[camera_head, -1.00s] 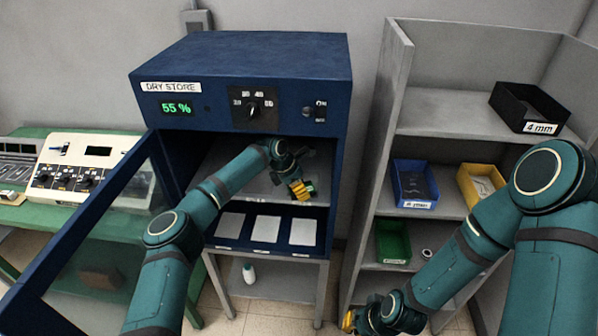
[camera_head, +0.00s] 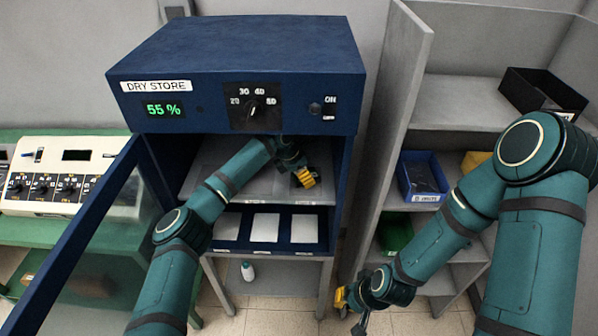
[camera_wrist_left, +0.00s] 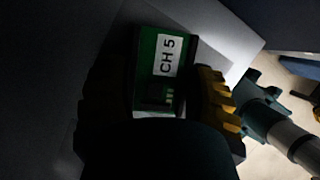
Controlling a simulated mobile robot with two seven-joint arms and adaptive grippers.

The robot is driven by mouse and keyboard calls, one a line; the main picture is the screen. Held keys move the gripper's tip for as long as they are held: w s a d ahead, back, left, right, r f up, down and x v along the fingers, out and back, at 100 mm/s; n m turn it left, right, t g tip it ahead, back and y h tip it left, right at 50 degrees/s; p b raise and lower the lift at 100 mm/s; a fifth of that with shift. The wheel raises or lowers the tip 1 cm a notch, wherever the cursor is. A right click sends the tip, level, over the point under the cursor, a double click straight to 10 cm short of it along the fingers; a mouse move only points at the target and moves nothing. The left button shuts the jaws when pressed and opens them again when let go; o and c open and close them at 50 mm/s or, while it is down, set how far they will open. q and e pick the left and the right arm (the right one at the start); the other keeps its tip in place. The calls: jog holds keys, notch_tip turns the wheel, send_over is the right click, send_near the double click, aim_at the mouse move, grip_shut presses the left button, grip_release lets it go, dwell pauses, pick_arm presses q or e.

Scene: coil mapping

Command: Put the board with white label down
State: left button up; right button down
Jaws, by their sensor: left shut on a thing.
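In the left wrist view a green board (camera_wrist_left: 150,80) with a white label (camera_wrist_left: 167,55) reading "CH 5" sits between the fingers of my left gripper (camera_wrist_left: 165,100), which is shut on it. In the head view my left gripper (camera_head: 303,178) is inside the open blue dry store cabinet (camera_head: 235,60), over the right part of its upper grey shelf (camera_head: 262,187). In the head view the board is hardly discernible. Whether the board touches the shelf, I cannot tell. My right gripper (camera_head: 345,300) hangs low in front of the grey shelf unit, its fingers too small to judge.
The cabinet's glass door (camera_head: 90,230) stands open on the left. Several pale plates, including one white plate (camera_head: 265,227), lie on the lower level. A blue bin (camera_head: 422,178), a black bin (camera_head: 543,92) and a green bin (camera_head: 395,235) sit in the right shelf unit.

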pick_arm(q)
jog(key=shift+s, duration=0.25)
jog(key=shift+w+f, duration=0.15)
jog(key=shift+w, duration=0.05)
jog(key=shift+d, duration=0.1)
pick_arm(e)
jog(key=shift+a, duration=0.2)
pick_arm(q)
jog(key=shift+s, duration=0.1)
pick_arm(e)
jog(key=shift+s, duration=0.1)
pick_arm(q)
jog(key=shift+f, duration=0.1)
jog(key=o, duration=1.2)
